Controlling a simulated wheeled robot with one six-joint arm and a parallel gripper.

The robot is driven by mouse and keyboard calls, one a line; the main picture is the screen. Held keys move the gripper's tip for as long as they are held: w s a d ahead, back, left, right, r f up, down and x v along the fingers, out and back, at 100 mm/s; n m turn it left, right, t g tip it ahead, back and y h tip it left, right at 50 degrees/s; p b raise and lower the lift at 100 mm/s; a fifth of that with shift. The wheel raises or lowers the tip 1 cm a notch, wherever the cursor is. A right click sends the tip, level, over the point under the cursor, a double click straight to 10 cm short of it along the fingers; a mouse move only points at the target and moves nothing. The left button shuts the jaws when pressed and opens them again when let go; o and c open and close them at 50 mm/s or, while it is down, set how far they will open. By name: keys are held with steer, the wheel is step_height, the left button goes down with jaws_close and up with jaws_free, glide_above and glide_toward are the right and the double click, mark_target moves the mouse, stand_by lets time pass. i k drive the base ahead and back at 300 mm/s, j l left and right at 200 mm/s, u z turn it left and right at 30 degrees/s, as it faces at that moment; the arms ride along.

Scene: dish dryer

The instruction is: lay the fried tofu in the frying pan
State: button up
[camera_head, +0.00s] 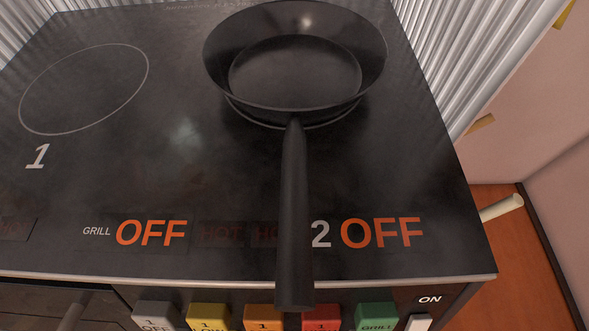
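The black frying pan (295,70) sits on the right burner of the stove, at the top middle of the head camera view. Its long handle (294,215) points toward me and reaches past the stove's front edge. The pan looks empty. No fried tofu shows in this view. My gripper does not show either.
The black stove top (180,180) has a bare left burner ring (84,88) marked 1. Both displays read OFF. Coloured buttons (264,316) line the front, with a white ON switch (419,322) at right. Corrugated metal walls (500,60) stand around the stove.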

mark_target(296, 71)
steer(key=i, duration=1.35)
